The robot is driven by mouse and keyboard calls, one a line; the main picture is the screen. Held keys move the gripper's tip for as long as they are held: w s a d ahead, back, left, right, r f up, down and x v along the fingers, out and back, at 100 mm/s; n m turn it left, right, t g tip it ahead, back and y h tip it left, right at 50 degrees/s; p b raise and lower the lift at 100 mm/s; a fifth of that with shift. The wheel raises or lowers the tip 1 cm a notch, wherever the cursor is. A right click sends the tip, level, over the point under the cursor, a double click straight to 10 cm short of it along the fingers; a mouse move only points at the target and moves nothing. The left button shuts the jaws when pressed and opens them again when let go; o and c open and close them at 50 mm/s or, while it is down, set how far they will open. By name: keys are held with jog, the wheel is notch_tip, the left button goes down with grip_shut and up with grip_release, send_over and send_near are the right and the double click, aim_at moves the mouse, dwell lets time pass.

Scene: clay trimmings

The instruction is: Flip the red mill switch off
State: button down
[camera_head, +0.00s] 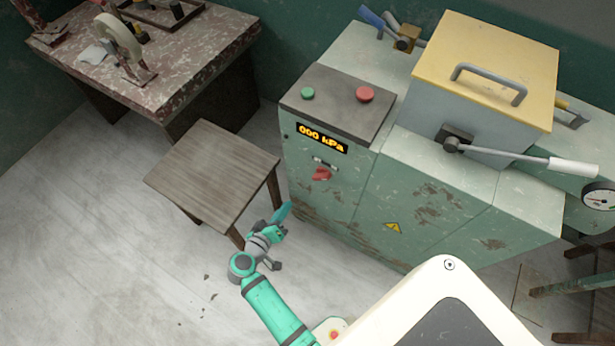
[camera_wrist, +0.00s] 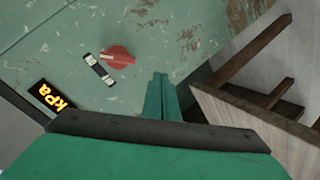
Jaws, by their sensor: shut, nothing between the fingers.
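The red mill switch (camera_head: 321,174) is a small red knob on the front of the pale green machine, below the display. In the wrist view the red switch (camera_wrist: 118,57) sits just left of and above my fingertips, beside a small black-and-white plate (camera_wrist: 99,69). My gripper (camera_head: 283,212) is teal and low in front of the machine, to the left of and below the switch. In the wrist view my gripper (camera_wrist: 160,80) has its fingers together with nothing between them. It appears apart from the switch.
The machine's display (camera_head: 322,137) reads 000 kPa. Green (camera_head: 308,93) and red (camera_head: 365,94) buttons are on top. A wooden stool (camera_head: 212,168) stands close to the left of my gripper. A lever (camera_head: 520,157) projects at the right. Floor is open at the left.

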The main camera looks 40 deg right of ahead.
aim_at(321, 177)
jog(key=w+d+r+m+g+h, duration=0.1)
jog(key=w+r+m+g+h, duration=0.1)
jog(key=r, duration=0.5)
jog(key=shift+w+d+r+m+g+h, duration=0.2)
jog(key=shift+w+d+m+g+h, duration=0.2)
jog(key=shift+w+m+h, duration=0.55)
jog(key=shift+w+y, duration=0.2)
jog(key=shift+y, duration=0.05)
jog(key=x, duration=0.9)
jog(key=shift+w+d+f, duration=0.1)
jog(key=shift+w+d, duration=0.05)
jog(key=shift+d, duration=0.1)
jog(key=shift+s+d+f, duration=0.35)
jog(key=shift+s+f, duration=0.2)
jog(key=shift+s+d+f, duration=0.35)
jog(key=shift+s+f, duration=0.2)
jog(key=shift+s+d+f, duration=0.1)
jog(key=shift+s+f, duration=0.2)
jog(key=shift+n, duration=0.25)
